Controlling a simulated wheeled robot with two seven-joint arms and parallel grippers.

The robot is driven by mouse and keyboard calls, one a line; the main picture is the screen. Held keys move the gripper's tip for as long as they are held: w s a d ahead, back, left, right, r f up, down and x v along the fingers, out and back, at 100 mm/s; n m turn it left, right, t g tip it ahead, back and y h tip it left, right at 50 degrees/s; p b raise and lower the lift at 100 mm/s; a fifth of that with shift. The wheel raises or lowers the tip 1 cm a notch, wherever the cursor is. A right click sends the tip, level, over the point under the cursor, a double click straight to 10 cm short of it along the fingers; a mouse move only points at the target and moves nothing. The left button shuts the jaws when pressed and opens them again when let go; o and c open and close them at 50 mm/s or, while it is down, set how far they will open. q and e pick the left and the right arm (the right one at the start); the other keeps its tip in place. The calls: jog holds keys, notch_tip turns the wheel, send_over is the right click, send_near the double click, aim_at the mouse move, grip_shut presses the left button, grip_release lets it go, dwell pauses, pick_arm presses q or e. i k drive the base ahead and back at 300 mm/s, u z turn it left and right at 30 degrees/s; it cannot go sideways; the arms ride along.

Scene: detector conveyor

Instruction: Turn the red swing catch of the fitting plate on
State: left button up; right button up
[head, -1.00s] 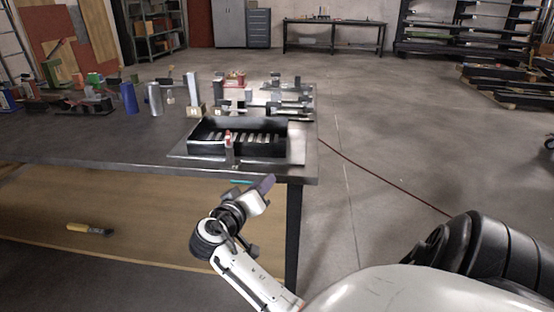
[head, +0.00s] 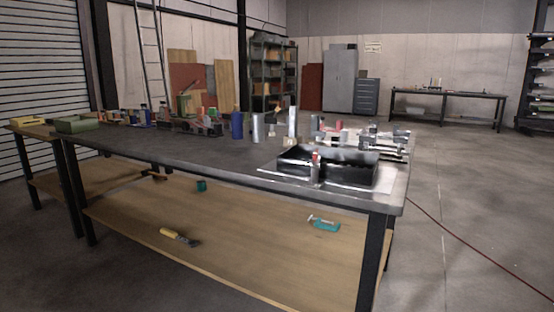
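The likely fitting plate (head: 268,172) is a thin light sheet lying at the right end of the workbench top. A black open box (head: 350,173) sits on it. A small red piece (head: 316,157) tops a short grey upright at the front of the box. It may be the red swing catch, but it is too small to tell which way it is turned. Neither of my grippers is in view.
The dark workbench top (head: 190,150) carries a blue cylinder (head: 237,125), a silver cylinder (head: 257,128) and several metal fittings behind the box. The wooden lower shelf (head: 240,235) holds several tools. A red cable (head: 480,255) crosses the open floor at right.

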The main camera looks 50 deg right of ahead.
aim_at(316, 158)
jog(key=u, duration=0.85)
jog(key=i, duration=0.3)
jog(key=z, duration=1.4)
jog(key=i, duration=1.05)
jog(key=z, duration=1.05)
